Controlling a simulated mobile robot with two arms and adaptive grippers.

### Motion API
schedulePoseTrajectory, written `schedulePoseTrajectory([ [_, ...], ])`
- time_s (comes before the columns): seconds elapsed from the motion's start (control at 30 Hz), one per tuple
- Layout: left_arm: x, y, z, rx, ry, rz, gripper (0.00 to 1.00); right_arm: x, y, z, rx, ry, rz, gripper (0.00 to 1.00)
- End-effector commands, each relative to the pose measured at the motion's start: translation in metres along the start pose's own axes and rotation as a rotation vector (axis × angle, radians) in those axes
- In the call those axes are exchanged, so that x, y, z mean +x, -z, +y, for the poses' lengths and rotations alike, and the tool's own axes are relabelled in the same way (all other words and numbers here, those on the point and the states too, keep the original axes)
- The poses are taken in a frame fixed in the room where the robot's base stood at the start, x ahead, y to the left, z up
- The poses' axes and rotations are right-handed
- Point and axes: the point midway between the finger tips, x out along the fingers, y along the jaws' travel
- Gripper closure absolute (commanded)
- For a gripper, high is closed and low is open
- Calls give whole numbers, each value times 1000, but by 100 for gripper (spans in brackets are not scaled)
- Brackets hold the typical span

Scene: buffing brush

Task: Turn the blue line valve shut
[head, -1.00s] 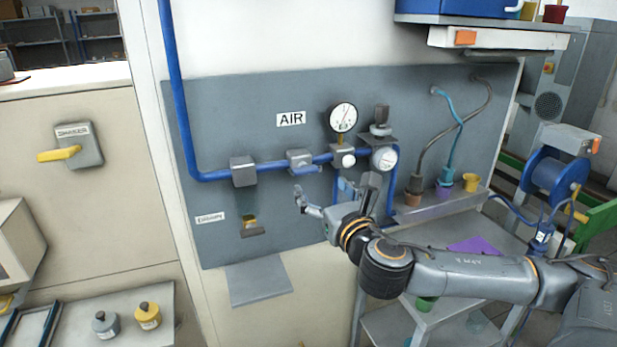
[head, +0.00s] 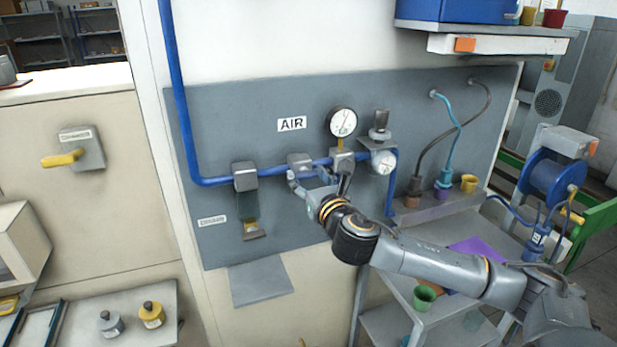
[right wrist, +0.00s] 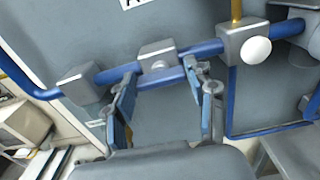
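The blue line valve is a grey block (head: 299,160) on the blue pipe (head: 222,181), below the AIR sign. It also shows in the right wrist view (right wrist: 157,55). Its blue handle (right wrist: 160,80) lies roughly along the pipe, in front of the block. My right gripper (head: 318,177) is open, with its fingers reaching up to the valve. In the right wrist view the two blue-padded fingers (right wrist: 161,74) stand either side of the handle. I cannot tell whether either finger touches it. In the head view the gripper partly hides the handle. My left gripper is not in view.
A pressure gauge (head: 341,122) and a regulator (head: 380,132) with a second gauge (head: 384,162) stand right of the valve. A grey pipe block (head: 245,176) is to its left.

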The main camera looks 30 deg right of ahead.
Motion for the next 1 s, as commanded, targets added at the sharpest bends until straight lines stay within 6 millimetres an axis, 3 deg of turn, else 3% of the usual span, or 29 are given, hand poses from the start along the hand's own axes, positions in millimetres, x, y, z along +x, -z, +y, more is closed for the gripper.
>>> schedulePoseTrajectory([
  [0.03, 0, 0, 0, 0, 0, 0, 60, 0, 0, 0, 0, 0, 0, 63],
  [0.1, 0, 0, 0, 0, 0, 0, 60, 0, 0, 0, 0, 0, 0, 77],
  [0.53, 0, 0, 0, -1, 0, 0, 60, 0, 1, -1, 83, 1, 1, 77],
  [1.0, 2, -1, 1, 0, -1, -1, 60, 0, 2, -2, 482, 0, 2, 77],
])
